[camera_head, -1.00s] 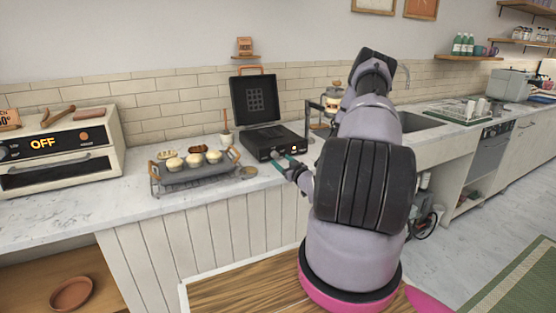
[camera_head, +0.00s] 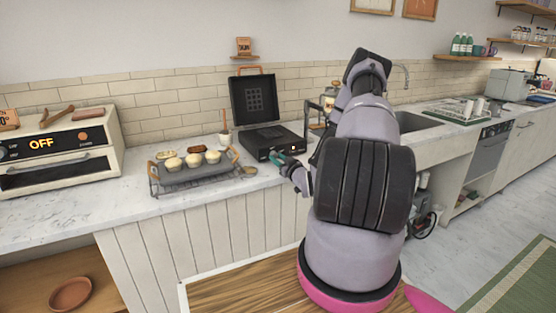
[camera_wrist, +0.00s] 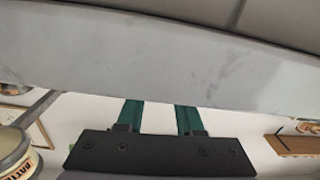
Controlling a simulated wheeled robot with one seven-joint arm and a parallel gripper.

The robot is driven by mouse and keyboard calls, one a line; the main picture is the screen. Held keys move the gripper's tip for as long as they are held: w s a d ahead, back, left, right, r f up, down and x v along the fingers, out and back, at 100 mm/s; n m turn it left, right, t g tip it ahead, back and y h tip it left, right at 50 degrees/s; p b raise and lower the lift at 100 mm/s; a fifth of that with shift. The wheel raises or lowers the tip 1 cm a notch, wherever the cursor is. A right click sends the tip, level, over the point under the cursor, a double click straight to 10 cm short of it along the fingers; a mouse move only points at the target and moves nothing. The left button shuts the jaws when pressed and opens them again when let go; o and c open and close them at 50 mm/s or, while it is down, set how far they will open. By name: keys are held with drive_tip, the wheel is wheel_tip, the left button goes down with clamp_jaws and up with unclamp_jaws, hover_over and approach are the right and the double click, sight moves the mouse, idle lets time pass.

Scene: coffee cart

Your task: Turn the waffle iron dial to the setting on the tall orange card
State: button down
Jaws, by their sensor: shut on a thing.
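The black waffle iron (camera_head: 262,142) stands on the counter with its lid (camera_head: 254,98) raised. A small lit mark shows on its front at the right. My gripper (camera_head: 277,158) is at the left part of that front, its green fingers shut on the dial, which they hide. The dial's setting cannot be read. In the wrist view the two green fingers (camera_wrist: 161,117) reach up to a broad grey surface, and the dial is not visible. A small orange card (camera_head: 243,46) stands on a wall shelf above the iron; its print is too small to read surely.
A batter jar (camera_wrist: 14,150) shows in the wrist view.

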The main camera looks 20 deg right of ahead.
drive_tip(key=m, duration=0.4)
drive_tip(key=c, duration=0.6)
unclamp_jaws()
drive_tip(key=shift+o, duration=0.2)
drive_tip(key=s, duration=1.1)
drive_tip(key=shift+d, duration=0.35)
drive_tip(key=shift+w+f, duration=0.1)
